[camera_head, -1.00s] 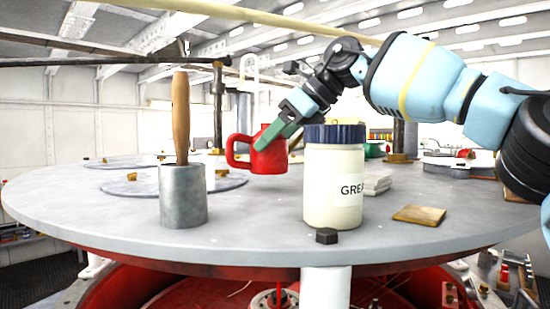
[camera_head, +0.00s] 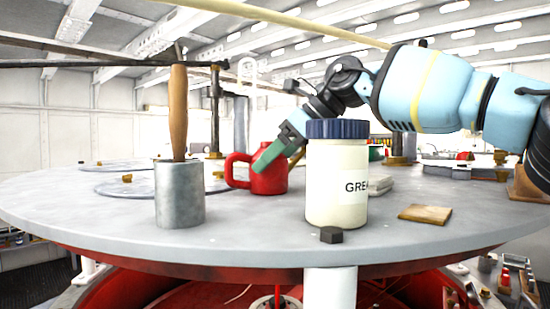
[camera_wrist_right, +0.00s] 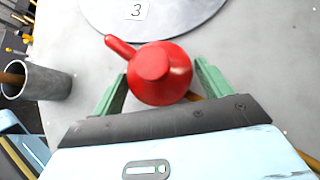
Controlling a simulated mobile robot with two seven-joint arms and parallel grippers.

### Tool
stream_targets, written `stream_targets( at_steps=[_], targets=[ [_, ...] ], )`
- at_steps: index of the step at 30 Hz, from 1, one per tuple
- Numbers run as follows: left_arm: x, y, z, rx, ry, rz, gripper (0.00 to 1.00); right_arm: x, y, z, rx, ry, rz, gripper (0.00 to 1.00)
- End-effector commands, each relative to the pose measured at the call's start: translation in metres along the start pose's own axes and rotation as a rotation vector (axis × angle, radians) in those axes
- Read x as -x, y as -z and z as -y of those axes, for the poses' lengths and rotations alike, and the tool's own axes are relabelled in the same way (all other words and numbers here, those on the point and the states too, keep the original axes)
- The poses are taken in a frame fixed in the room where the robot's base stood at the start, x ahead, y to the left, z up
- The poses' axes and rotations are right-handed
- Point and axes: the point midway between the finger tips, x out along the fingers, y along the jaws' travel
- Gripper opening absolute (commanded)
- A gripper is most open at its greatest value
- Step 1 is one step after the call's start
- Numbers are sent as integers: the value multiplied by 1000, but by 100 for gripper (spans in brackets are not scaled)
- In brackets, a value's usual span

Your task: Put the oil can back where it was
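The red oil can (camera_head: 270,180) is upright at the middle of the round grey table (camera_head: 120,215), with its handle to the left. Its base is at or very near the tabletop; I cannot tell if it touches. My right gripper (camera_head: 272,156) reaches down to it from the right, with green fingers. A round plate marked 3 (camera_wrist_right: 150,22) lies just beyond the can. My left gripper is not in view.
A grease jar with a blue lid (camera_head: 337,180) stands right of the can, near my arm. A steel cup with a wooden-handled tool (camera_head: 180,195) stands to the left. A dark hex nut (camera_head: 331,235) and wooden block (camera_head: 425,214) lie in front.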

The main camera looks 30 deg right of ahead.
Motion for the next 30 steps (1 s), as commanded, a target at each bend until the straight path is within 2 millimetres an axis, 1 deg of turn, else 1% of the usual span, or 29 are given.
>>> stream_targets(
  at_steps=[1, 2, 3, 10, 13, 14, 17, 20, 24, 30],
  targets=[
    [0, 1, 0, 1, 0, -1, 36, 1, 0, 0, 0, 1, 1, 84],
    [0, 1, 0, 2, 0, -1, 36, 1, 0, 0, 1, 1, 1, 88],
    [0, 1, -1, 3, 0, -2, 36, 1, -1, 0, 1, 1, 1, 89],
    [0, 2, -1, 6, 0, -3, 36, 1, -1, 0, 1, 0, 1, 89],
    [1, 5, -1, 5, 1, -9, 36, 5, -4, -1, 1, 1, 2, 89],
    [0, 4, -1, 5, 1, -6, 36, 7, -3, 0, 1, 1, 3, 89],
    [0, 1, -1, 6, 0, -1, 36, 18, -3, 0, 0, 1, 3, 89],
    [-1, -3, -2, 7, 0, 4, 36, 36, -2, 0, 0, 1, 3, 89],
    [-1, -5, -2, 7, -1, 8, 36, 66, -3, 0, 0, 2, 4, 89],
    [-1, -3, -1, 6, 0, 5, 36, 102, -3, 0, 1, 3, 4, 89]
  ],
)
